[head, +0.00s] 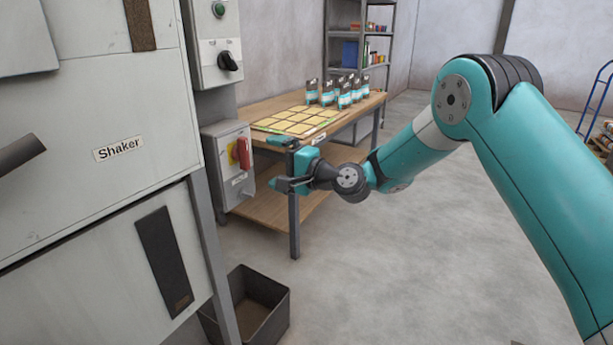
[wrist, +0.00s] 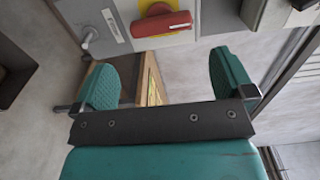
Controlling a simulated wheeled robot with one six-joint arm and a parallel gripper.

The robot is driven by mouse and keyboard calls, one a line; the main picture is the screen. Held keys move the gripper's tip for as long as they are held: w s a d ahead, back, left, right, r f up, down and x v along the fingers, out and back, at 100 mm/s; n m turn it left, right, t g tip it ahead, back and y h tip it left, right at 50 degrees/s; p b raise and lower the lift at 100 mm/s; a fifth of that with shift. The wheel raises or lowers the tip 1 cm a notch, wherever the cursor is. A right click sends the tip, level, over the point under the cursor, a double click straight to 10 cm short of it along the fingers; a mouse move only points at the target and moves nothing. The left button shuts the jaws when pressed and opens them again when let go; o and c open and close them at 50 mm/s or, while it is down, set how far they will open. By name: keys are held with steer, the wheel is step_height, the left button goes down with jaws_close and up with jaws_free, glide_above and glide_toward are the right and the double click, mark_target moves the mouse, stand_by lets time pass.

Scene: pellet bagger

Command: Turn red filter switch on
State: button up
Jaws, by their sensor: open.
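The red filter switch (head: 243,153) is a red rotary handle on a yellow plate, set on a grey box (head: 226,135) fixed to a post beside the shaker. In the head view its handle looks roughly upright. The switch also shows at the top of the wrist view (wrist: 162,24), with yellow behind the red handle. My gripper (head: 277,163) is in front of the box, to the right of the switch and slightly below it. In the wrist view my gripper (wrist: 165,82) has its fingers wide apart with nothing between them. It appears apart from the switch.
Above is a box with a black knob (head: 229,61) and a green button (head: 219,9). The shaker cabinet (head: 80,195) fills the left. A wooden table (head: 262,108) with bags stands behind my gripper. A dark bin (head: 268,318) sits below.

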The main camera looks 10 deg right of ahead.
steer(key=b+v, duration=0.1)
steer(key=v, duration=0.7)
steer(key=s+a+r+n+g+h+p, duration=0.1)
steer(key=s+a+r+n+g+p, duration=0.1)
steer(key=s+r+n+g, duration=0.45)
steer(key=s+a+r+n+g+h+p, duration=0.1)
steer(key=s+r+n+h+p, duration=0.15)
steer(key=s, duration=0.75)
steer(key=s+d+n+g+h+p, duration=0.1)
steer(key=s+d+n+h+p, duration=0.1)
steer(key=s+d, duration=0.3)
steer(key=s+d+r+n+g+h+p, duration=0.1)
steer(key=s+d+n+g+h, duration=0.1)
steer(key=s, duration=1.2)
steer(key=d+n+h, duration=0.1)
steer(key=d+h, duration=0.1)
steer(key=d, duration=0.1)
steer(key=shift+s+r+n+p, duration=0.2)
steer(key=shift+r+n+p, duration=0.05)
steer(key=shift+n+p, duration=0.15)
steer(key=shift+g+h, duration=0.25)
